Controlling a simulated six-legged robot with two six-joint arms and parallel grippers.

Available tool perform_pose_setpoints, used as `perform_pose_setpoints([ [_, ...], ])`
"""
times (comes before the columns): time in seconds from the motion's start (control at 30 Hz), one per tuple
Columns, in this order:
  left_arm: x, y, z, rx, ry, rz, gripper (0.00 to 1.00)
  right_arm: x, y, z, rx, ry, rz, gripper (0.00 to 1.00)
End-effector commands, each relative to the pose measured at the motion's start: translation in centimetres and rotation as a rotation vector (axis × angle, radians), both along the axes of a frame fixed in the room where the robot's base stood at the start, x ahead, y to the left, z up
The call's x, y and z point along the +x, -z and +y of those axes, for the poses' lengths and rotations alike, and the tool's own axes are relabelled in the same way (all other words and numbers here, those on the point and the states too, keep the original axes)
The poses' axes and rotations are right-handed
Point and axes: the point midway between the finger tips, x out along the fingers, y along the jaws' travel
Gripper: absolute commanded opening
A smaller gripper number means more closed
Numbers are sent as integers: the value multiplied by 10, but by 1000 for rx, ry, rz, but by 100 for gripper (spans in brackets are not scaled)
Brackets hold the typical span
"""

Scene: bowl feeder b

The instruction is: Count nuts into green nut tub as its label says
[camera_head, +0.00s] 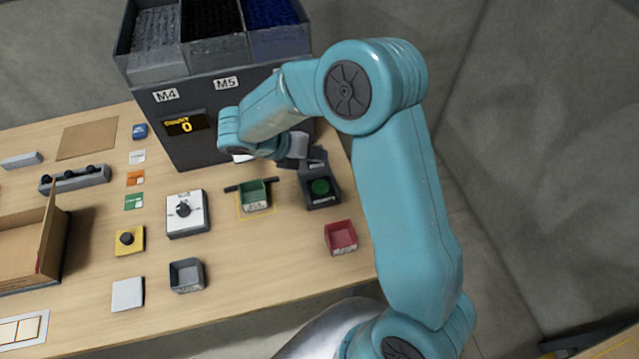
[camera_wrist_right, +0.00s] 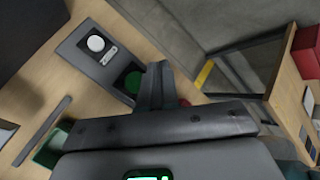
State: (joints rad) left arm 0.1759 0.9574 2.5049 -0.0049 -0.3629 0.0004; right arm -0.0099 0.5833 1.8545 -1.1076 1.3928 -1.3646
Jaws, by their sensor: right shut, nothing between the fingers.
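The green nut tub (camera_head: 255,196) stands upright on a yellow-outlined spot in front of the feeder. It shows partly at the lower left of the right wrist view (camera_wrist_right: 50,150); its label is too small to read. The feeder (camera_head: 200,135) carries M4 and M5 labels, and its count display (camera_head: 186,125) reads 0. A dark button box (camera_head: 322,203) with a green button (camera_head: 320,187) stands right of the tub. My right gripper (camera_head: 306,158) is shut and empty above the box's back part; in the right wrist view its fingertips (camera_wrist_right: 160,75) appear beside the green button. My left gripper is not in view.
A red tub (camera_head: 341,238), a grey tub (camera_head: 187,276), a dial box (camera_head: 186,213) and a yellow knob box (camera_head: 129,241) stand on the table. Bare table lies between the grey and red tubs.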

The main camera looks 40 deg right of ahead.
Motion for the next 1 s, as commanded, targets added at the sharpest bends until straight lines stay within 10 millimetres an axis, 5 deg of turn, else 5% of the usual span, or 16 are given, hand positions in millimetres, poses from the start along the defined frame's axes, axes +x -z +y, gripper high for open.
perform_pose_setpoints([
  [0.5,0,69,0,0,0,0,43,2,69,-2,0,1,1,0],
  [1.0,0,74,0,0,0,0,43,3,86,-2,0,2,0,0],
])
